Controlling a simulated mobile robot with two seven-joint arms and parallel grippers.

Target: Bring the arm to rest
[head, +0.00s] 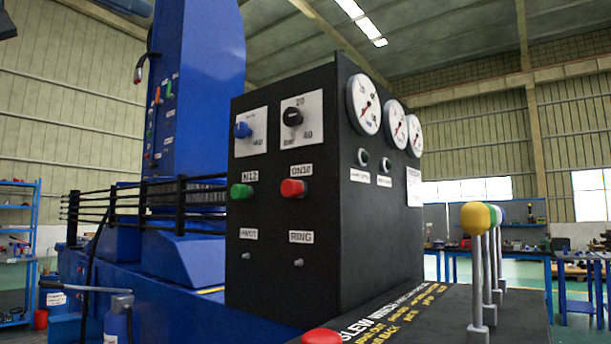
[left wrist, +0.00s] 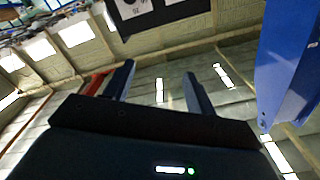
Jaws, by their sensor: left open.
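My left gripper (left wrist: 158,84) shows in the left wrist view with its two dark fingers spread apart and nothing between them. In the head view, a small dark piece at the top left edge may be part of my left arm, but too little shows to be sure. My right gripper is in neither view. The black control box (head: 275,215) stands in the middle of the head view, with a blue knob (head: 243,130), a green button (head: 241,191) and a red button (head: 292,188).
Round gauges (head: 364,104) are on the box's side. Levers with a yellow knob (head: 475,218) in front stand at the right. A blue crane column (head: 205,85) rises behind black rails (head: 140,202). It seems to show in the left wrist view (left wrist: 290,60).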

